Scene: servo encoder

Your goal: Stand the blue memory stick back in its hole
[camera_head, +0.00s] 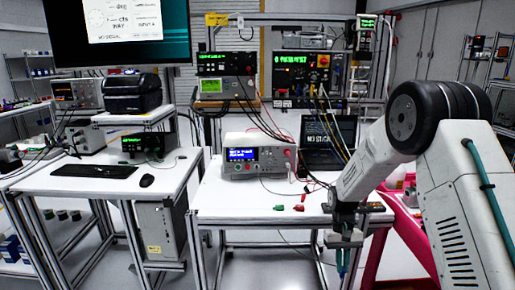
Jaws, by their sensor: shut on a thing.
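My gripper (345,240) is at the lower right, pointing down, in front of the near right part of the white table. It is shut on a small blue thing that looks like the blue memory stick (342,264). The stick hangs roughly upright below the fingers, and its upper part is hidden between them. The hole for the stick cannot be made out in this view.
The white table (240,194) carries a bench instrument (258,155), a dark laptop (328,142), cables and small red and green plugs. A pink-red frame (400,215) stands right of my gripper. A left desk (90,180) holds a keyboard and mouse.

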